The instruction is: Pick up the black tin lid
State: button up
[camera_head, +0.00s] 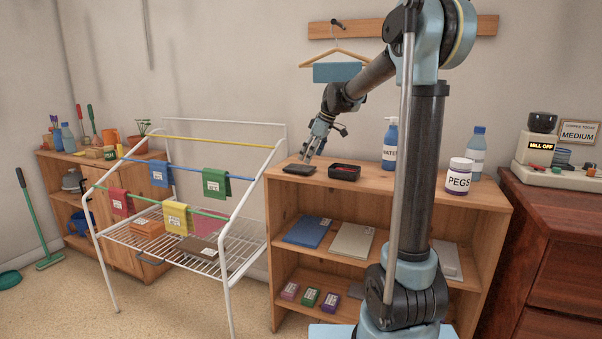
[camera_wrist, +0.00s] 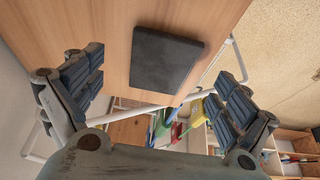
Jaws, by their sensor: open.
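The black tin lid (camera_head: 299,169) lies flat on top of the wooden shelf unit, near its left end. In the wrist view the lid (camera_wrist: 165,60) is a dark, roughly square slab close to the unit's edge. A black open tin (camera_head: 344,172) with something red inside stands just right of the lid. My gripper (camera_head: 309,155) is above the lid, pointing down. In the wrist view my gripper (camera_wrist: 160,95) is open and empty, its ribbed fingers wide apart with the lid between and beyond them.
The wooden shelf unit (camera_head: 400,190) also bears a spray bottle (camera_head: 389,146), a PEGS jar (camera_head: 459,177) and a blue bottle (camera_head: 477,150). A white drying rack (camera_head: 228,285) with coloured cloths stands left of it. A hanger (camera_head: 335,56) with a blue cloth hangs on the wall above.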

aim_at(305, 168)
jog(key=shift+s+x, duration=0.15)
jog(key=shift+x, duration=0.9)
jog(key=shift+s+x, duration=0.15)
jog(key=shift+x, duration=0.95)
jog(key=c, duration=1.1)
